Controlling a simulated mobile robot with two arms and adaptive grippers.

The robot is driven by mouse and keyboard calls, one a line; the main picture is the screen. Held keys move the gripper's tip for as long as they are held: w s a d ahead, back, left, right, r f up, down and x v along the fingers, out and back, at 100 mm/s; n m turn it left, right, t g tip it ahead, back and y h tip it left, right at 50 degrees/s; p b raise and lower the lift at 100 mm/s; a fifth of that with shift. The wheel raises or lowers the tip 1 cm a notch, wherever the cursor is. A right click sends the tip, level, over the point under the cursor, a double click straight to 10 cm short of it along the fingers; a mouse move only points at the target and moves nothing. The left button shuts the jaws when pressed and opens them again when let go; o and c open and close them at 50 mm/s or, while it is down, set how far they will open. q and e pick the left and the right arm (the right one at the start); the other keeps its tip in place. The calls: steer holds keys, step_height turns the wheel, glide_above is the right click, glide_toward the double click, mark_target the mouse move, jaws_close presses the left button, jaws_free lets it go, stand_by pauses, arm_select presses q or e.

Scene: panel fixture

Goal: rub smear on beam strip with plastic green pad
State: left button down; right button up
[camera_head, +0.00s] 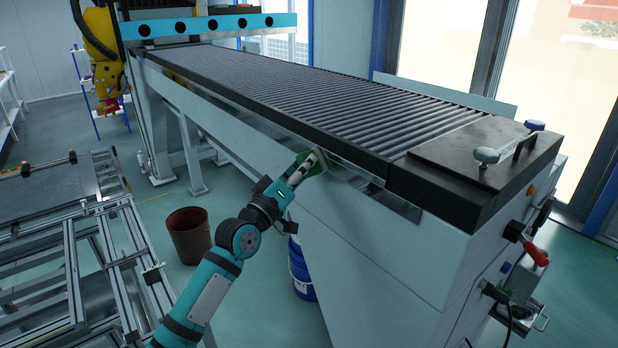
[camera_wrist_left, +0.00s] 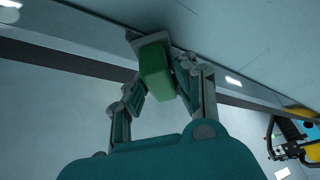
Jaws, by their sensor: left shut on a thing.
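My left gripper (camera_head: 312,164) is at the near side of the long roller conveyor, just under its dark top edge. It is shut on the green pad (camera_wrist_left: 156,75), which shows between the two fingers in the left wrist view. Only a little of the green pad (camera_head: 303,157) shows in the head view. The pad's far end is close against the grey beam strip (camera_wrist_left: 100,68); I cannot tell whether it touches. No smear can be made out; the pad and gripper may cover it. My right gripper is not in view.
The roller conveyor (camera_head: 330,90) runs from back left to front right, with a dark end plate (camera_head: 450,165) and a red-handled switch (camera_head: 527,243). A brown bin (camera_head: 189,236) and a blue bucket (camera_head: 300,270) stand on the floor. Metal frames (camera_head: 75,240) fill the left.

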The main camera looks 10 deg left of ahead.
arm_select(q)
steer(key=shift+w+a, duration=0.35)
steer(key=shift+a, duration=0.05)
steer(key=shift+s+a+f, duration=0.1)
steer(key=shift+s+a, duration=0.8)
steer(key=shift+s, duration=0.25)
steer(key=shift+s+a, duration=0.85)
steer(key=shift+s, duration=0.25)
steer(key=shift+s+a, duration=0.1)
steer(key=shift+s+a, duration=0.85)
steer(key=shift+s, duration=0.25)
